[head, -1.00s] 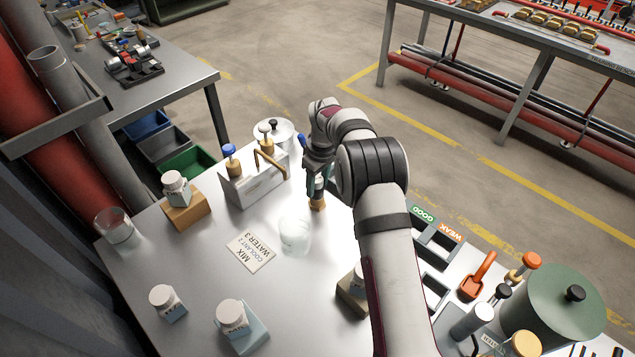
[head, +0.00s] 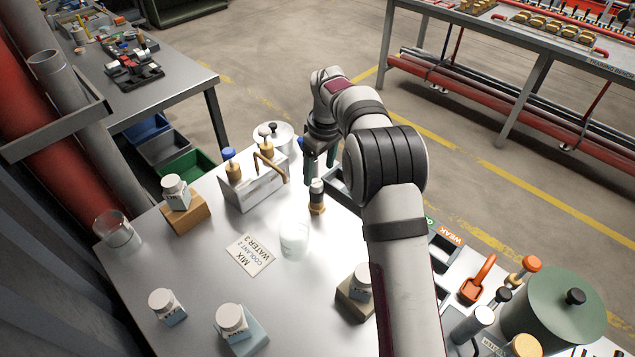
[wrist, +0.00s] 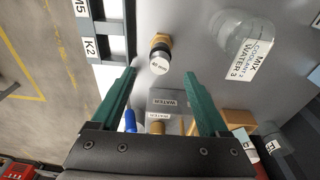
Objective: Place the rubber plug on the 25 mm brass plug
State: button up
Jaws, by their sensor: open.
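A brass plug (head: 317,209) stands upright on the table near the centre of the head view. A dark cylindrical piece with a pale top, apparently the rubber plug (head: 317,190), stands upright on it. In the wrist view, the pale labelled top (wrist: 160,62) shows with the brass hex (wrist: 160,40) just beyond it; the small label is hard to read. My gripper (head: 319,167) is open and empty, above and behind the stacked plugs in the head view. In the wrist view its green fingers (wrist: 160,74) are spread apart, with the pale top between and beyond their tips.
A clear beaker (head: 294,238) stands close to the plugs, beside the mix card (head: 250,255). Labelled jars (head: 175,190) stand around the table. Trays marked WEAK (head: 448,233) are to the right.

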jog(key=s+d+r+m, duration=0.2)
jog(key=s+r+m, duration=0.1)
jog(key=s+r, duration=0.4)
jog(key=s+d+r+m, duration=0.25)
jog(key=s+r, duration=0.35)
jog(key=s, duration=0.3)
jog(key=s+f+m, duration=0.2)
jog(key=s+m, duration=0.2)
jog(key=s, duration=0.8)
jog(key=s+f+m+g+y, duration=0.1)
jog(key=s+m, duration=0.4)
jog(key=s, duration=0.8)
jog(key=shift+d+f, duration=0.15)
jog(key=shift+f, duration=0.65)
